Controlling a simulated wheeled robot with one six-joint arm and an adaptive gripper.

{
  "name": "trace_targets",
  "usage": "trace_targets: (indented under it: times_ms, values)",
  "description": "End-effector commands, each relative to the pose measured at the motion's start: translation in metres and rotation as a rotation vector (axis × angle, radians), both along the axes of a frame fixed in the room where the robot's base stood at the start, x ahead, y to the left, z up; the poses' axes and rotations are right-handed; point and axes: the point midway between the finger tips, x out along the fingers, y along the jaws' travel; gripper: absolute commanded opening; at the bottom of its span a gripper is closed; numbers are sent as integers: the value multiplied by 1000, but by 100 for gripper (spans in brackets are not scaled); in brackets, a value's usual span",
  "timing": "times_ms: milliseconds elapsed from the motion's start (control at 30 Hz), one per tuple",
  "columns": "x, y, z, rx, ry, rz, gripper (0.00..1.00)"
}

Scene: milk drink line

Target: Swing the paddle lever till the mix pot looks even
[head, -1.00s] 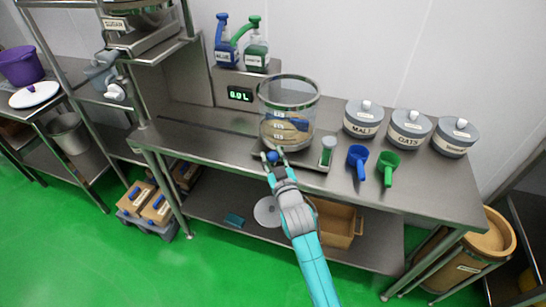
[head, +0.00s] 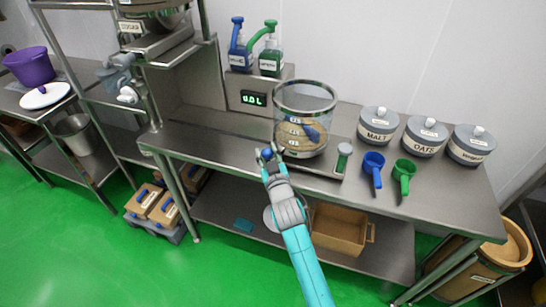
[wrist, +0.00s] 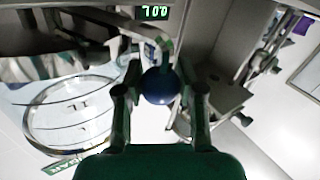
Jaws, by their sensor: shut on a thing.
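The clear mix pot (head: 305,98) with a metal rim stands on a low metal base on the table. Tan contents and a blue paddle (head: 312,133) show through its wall. Whether the mix is even is too small to tell. The paddle lever's round blue knob (head: 266,154) is at the pot's front left. My gripper (head: 271,156) is shut on this knob. In the wrist view the blue knob (wrist: 160,86) sits between both fingers. The rest of the lever is mostly hidden.
Two pump bottles (head: 270,60) stand behind, above a display (head: 253,99) reading 0.0 L. The table's left front is clear.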

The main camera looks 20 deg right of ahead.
Motion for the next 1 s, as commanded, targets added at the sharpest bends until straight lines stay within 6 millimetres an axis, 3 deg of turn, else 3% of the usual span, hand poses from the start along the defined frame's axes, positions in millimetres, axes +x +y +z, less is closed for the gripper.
trace_targets:
  times_ms: [300,733,767,800,867,1000]
  values:
    - [14,7,0,1,1,3,0]
    - [15,7,0,1,1,3,0]
    - [15,7,0,1,1,3,40]
    - [15,7,0,1,0,2,50]
    - [15,7,0,1,0,2,63]
    - [15,7,0,0,0,1,63]
